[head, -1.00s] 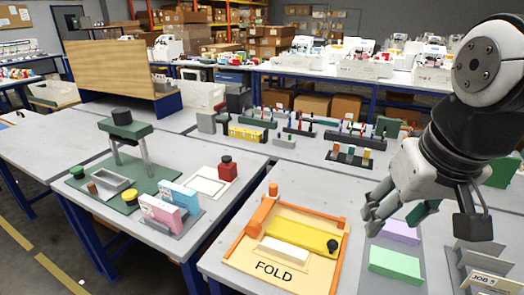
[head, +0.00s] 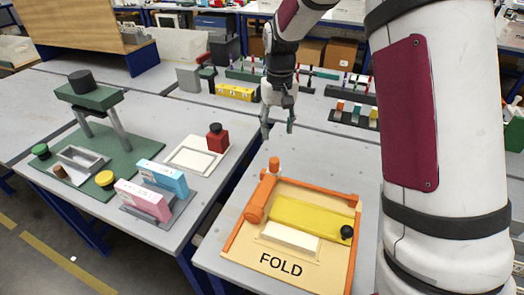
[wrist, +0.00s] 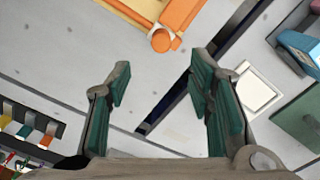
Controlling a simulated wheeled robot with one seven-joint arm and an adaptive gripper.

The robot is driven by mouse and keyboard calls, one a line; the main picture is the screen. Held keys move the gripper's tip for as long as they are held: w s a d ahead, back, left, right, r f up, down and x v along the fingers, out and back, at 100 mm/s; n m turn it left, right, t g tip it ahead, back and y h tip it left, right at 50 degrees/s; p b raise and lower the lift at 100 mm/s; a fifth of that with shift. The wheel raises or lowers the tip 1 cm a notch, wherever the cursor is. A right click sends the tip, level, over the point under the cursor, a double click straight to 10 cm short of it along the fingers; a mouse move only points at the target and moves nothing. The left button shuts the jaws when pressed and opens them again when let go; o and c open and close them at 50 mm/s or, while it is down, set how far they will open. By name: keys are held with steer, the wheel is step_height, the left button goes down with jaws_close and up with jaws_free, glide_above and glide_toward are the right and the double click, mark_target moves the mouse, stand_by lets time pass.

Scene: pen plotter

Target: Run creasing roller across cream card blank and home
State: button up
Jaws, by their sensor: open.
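The fold station (head: 252,262) is a cream board marked FOLD with orange side rails, in the lower middle of the head view. A cream card blank (head: 290,238) lies on it. A yellow bar (head: 297,217) with a black knob (head: 347,232) lies behind the card. An orange cylinder (head: 256,208) sits at the left, with an upright orange post (head: 274,164) at the far left corner. I cannot tell which part is the creasing roller. My gripper (head: 278,132) is open and empty, beyond the post. In the wrist view the post (wrist: 161,40) shows just past the fingertips.
Left of the station, past a gap between tables, stand a red block (head: 217,140), a white frame (head: 190,158), pink (head: 142,200) and blue (head: 163,178) boxes, and a green press (head: 88,92). My arm hides the table's right side.

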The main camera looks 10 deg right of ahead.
mark_target(275, 160)
steer(key=f, duration=0.9)
steer(key=f+p, duration=0.1)
steer(key=f, duration=0.4)
steer(key=shift+w+a+f, duration=0.1)
steer(key=shift+w, duration=0.15)
jaws_close()
